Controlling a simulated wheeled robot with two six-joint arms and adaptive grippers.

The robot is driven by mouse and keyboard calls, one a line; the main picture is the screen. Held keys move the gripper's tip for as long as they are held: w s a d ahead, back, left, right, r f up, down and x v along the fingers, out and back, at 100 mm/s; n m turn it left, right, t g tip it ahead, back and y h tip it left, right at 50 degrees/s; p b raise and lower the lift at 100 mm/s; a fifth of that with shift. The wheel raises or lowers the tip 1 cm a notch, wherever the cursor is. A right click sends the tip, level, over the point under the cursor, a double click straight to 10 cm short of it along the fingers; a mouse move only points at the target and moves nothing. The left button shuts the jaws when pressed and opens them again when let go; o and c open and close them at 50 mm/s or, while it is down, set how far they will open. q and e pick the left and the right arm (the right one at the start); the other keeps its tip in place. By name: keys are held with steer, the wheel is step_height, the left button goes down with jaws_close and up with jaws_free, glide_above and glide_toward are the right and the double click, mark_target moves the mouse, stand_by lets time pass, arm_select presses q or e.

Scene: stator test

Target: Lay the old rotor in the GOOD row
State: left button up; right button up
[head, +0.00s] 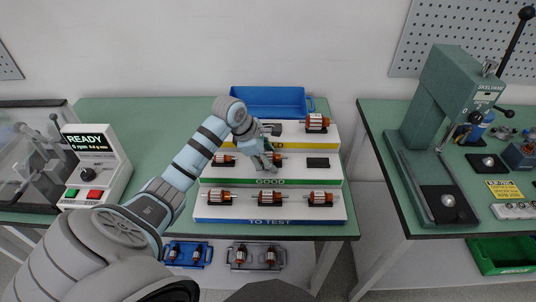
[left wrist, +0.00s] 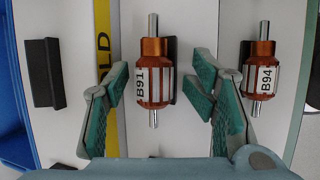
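The stepped white rack holds several copper-and-white rotors. In the GOOD row (head: 300,182), one rotor (head: 222,160) lies at the left, another (head: 276,159) shows beside my gripper in the middle, and the right black rest (head: 318,162) is empty. My left gripper (head: 271,168) is low over the middle place. In the left wrist view its fingers stand open on both sides of rotor B91 (left wrist: 154,75), with gaps; whether B91 is fully seated I cannot tell. One rotor (head: 317,122) lies at the right of the yellow top row. No visible label marks the old rotor. My right gripper is out of view.
The TO TEST row (head: 320,222) below holds three rotors; B94 (left wrist: 262,72) lies close to my right-hand finger in the wrist view. A blue bin (head: 268,101) stands behind the rack. A green press (head: 440,110) is on the right bench.

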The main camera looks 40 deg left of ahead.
arm_select(q)
steer(key=shift+w+a, duration=0.15)
steer(key=shift+r, duration=0.1)
steer(key=v, duration=1.2)
steer(key=shift+s, duration=0.2)
steer(key=shift+a, duration=0.1)
